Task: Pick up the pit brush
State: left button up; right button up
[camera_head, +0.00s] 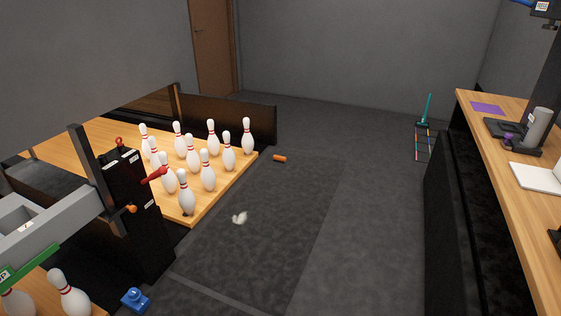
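A teal long-handled tool that looks like the pit brush (427,108) stands upright at the back right, with its handle up and a darker head low down. It is small in the view, so its bristles are not clear. A multicoloured ladder-like frame (423,143) shows directly below it; I cannot tell whether they touch. Neither of my grippers shows in the head view.
Several white pins (208,170) stand on the wooden lane deck (215,193) at left, beside a black machine (128,190) with a red lever. An orange cylinder (280,158) and a crumpled white thing (240,217) lie on the floor. A long workbench (515,205) bounds the right. The middle floor is mostly clear.

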aim_at(278, 159)
jog(key=i+j+z, duration=0.1)
jog(key=i+z, duration=0.15)
jog(key=i, duration=0.4)
jog(key=i+l+z, duration=0.25)
jog(key=i, duration=0.75)
jog(key=i+j+z, duration=0.3)
jog(key=i, duration=0.7)
jog(key=i+u, duration=0.15)
jog(key=i, duration=0.35)
jog(key=i+l+u, duration=0.1)
jog(key=i, duration=0.4)
jog(key=i+l+u, duration=0.15)
jog(key=i, duration=0.35)
jog(key=i+l+u, duration=0.15)
jog(key=i, duration=0.35)
